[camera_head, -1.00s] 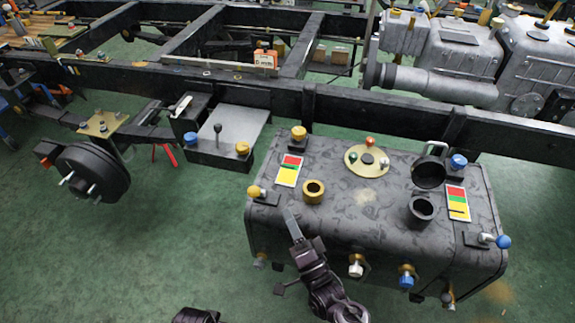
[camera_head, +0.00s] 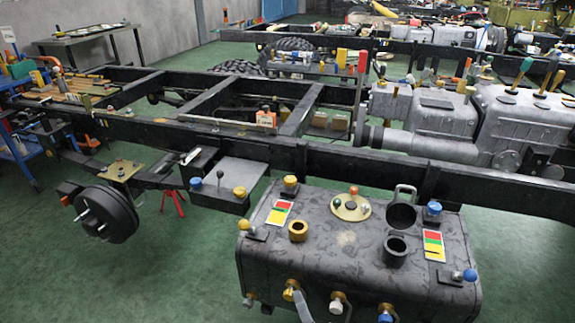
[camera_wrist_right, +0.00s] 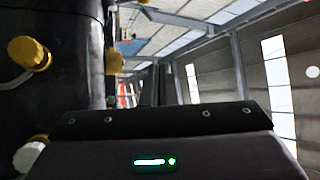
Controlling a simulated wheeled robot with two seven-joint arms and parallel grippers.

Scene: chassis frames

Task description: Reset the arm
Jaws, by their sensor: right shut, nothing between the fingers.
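In the right wrist view the black gripper housing (camera_wrist_right: 160,145) with a green light fills the bottom, and the dark tank side (camera_wrist_right: 60,85) with yellow knobs is at the left. My left gripper is out of view.
The black chassis frame (camera_head: 345,164) runs across behind the tank. A wheel drum (camera_head: 106,213) and a red stand (camera_head: 173,202) are at the left. A grey engine (camera_head: 450,120) sits at the right. Green floor at the lower left (camera_head: 120,285) is clear.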

